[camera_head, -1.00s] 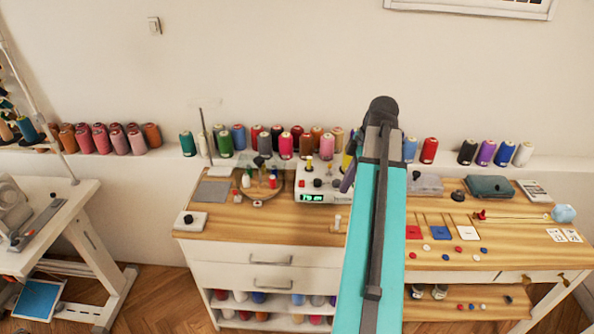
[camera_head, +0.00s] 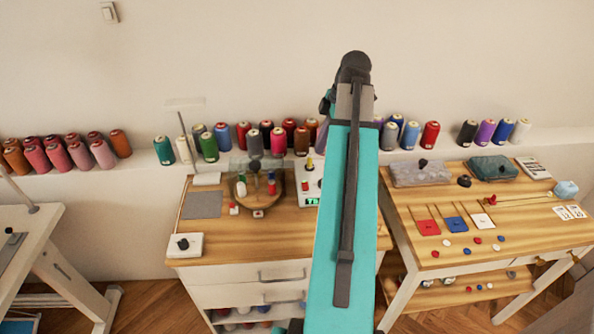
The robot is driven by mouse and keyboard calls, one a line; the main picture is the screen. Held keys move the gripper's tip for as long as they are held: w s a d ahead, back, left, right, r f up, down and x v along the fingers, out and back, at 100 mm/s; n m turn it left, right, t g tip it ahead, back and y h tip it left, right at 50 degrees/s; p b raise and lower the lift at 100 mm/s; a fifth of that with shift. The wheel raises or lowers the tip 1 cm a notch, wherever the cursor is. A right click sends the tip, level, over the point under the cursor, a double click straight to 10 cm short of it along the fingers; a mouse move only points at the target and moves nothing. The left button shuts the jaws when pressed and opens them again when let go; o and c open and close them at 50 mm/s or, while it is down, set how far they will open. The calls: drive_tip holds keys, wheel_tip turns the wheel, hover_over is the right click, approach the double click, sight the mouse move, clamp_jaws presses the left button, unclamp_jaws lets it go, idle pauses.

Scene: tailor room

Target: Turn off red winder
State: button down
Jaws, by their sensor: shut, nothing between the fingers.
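A white machine (camera_head: 306,167) with a lit green display (camera_head: 312,202) stands on the left wooden table. A small red part (camera_head: 305,186) and a yellow-topped spool (camera_head: 310,162) show at its left side. My teal arm covers its right side, so I cannot tell whether a red winder is there or whether it is running. Left of it, a round wooden stand (camera_head: 242,191) carries small white, red and green spools. My arm reaches up from the bottom edge, in front of the table. My gripper is hidden behind my arm.
A white box with a black knob (camera_head: 184,246) sits at the table's front left corner. A grey mat (camera_head: 202,205) lies behind it. Thread cones line the wall ledge. The right table (camera_head: 500,255) holds cards, buttons and pincushions. A gap separates the two tables.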

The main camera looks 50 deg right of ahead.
drive_tip(key=shift+w+a, duration=0.1)
drive_tip(key=shift+w, duration=0.15)
drive_tip(key=p, duration=0.2)
hover_over(305, 183)
drive_tip(key=s, duration=0.1)
drive_tip(key=shift+s+f, duration=0.15)
drive_tip(key=shift+f, duration=4.55)
drive_tip(key=shift+w+d+f+p, duration=0.15)
drive_tip(key=shift+f+p, duration=0.25)
drive_tip(key=shift+f, duration=0.65)
drive_tip(key=shift+w+d+f+p, duration=0.15)
drive_tip(key=shift+f+p, duration=0.2)
drive_tip(key=shift+f, duration=0.65)
drive_tip(key=shift+s, duration=0.1)
